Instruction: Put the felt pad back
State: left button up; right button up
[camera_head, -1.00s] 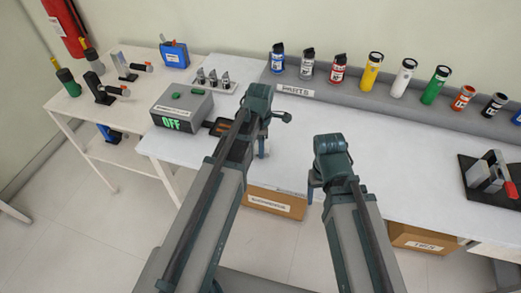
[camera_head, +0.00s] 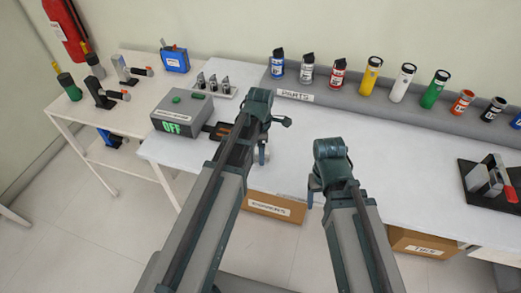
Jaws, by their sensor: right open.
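I cannot pick out a felt pad for certain. A small dark tray with a brown inside (camera_head: 219,131) lies on the white bench beside the grey box marked OFF, partly behind my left arm. My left gripper (camera_head: 262,153) hangs below its wrist at the bench's front edge, mostly hidden; a pale rounded patch shows there, and I cannot tell whether it is part of the gripper or something held. My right gripper (camera_head: 314,192) is open, pointing down near the bench's front edge, largely hidden behind its own wrist. I see nothing in it.
The grey OFF box (camera_head: 181,113) stands at the bench's left end. A parts shelf (camera_head: 345,101) with several cans and cylinders runs along the back. A black clamp fixture (camera_head: 489,182) is at right. Cardboard bins (camera_head: 275,207) sit under the bench. The bench middle is clear.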

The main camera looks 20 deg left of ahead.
pick_arm(q)
notch_tip(320, 180, up, 12)
jog(key=p, duration=1.2)
jog(key=s+d+m, duration=0.5)
jog(key=s+m, duration=0.2)
jog(key=m, duration=0.6)
jog(key=s+d+m+y, duration=0.1)
jog(key=s+d+m, duration=0.4)
jog(key=m, duration=0.7)
jog(key=shift+s+d+m, duration=0.25)
jog(key=shift+s+m, duration=0.15)
jog(key=shift+s, duration=0.75)
jog(key=shift+b, duration=0.3)
jog(key=shift+f+b, duration=0.4)
jog(key=shift+f, duration=0.05)
